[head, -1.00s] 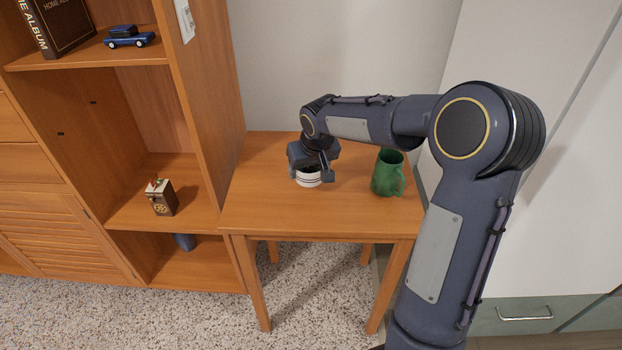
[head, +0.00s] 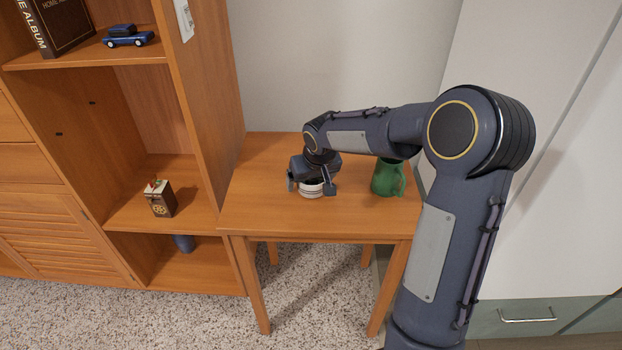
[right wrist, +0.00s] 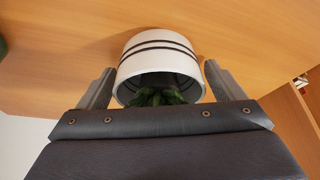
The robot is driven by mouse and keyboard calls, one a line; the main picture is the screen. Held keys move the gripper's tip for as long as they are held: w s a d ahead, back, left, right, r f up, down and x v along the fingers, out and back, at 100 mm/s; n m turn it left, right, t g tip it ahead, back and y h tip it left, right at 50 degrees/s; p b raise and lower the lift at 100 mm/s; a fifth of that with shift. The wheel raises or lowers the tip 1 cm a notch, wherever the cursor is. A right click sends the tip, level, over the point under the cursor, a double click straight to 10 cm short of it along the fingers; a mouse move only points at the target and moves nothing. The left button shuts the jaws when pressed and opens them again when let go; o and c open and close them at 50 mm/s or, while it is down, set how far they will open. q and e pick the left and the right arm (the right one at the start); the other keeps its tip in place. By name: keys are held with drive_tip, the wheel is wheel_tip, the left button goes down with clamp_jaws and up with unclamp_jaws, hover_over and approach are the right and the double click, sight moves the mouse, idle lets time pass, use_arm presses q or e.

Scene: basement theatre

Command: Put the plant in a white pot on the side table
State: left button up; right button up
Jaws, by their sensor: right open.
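The white pot (head: 311,190) with dark stripes is on the side table (head: 262,205), left of the middle of the right half. In the right wrist view the pot (right wrist: 160,55) shows its rim toward me, with green leaves (right wrist: 155,97) inside it. My right gripper (head: 310,186) is over the pot and open. In the right wrist view its fingers (right wrist: 158,83) stand on either side of the pot, with visible gaps on both sides. Most of the plant is hidden behind the gripper in the head view. My left gripper is not in view.
A green mug (head: 387,180) stands on the table right of the pot, under my forearm. A wooden shelf unit (head: 205,110) adjoins the table's left side, holding a blue toy car (head: 128,36) and a small box (head: 160,198). The table's front left is clear.

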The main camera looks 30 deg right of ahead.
sight(317, 185)
drive_tip(key=shift+r, duration=0.25)
drive_tip(key=p+v, duration=0.2)
drive_tip(key=v, duration=0.8)
drive_tip(key=shift+s+a+r, duration=0.1)
drive_tip(key=shift+s+r, duration=0.05)
drive_tip(key=shift+r, duration=0.1)
drive_tip(key=s+a+y, duration=0.1)
drive_tip(key=s+a, duration=0.2)
drive_tip(key=s, duration=0.5)
drive_tip(key=s+a+f+y, duration=0.1)
drive_tip(key=s+a, duration=0.3)
drive_tip(key=s, duration=0.5)
drive_tip(key=s+a+t+y, duration=0.1)
drive_tip(key=s+a, duration=0.3)
drive_tip(key=s, duration=0.4)
drive_tip(key=shift+s+f+y, duration=0.25)
drive_tip(key=shift+s+y, duration=0.15)
drive_tip(key=shift+y, duration=0.3)
drive_tip(key=shift+d, duration=0.1)
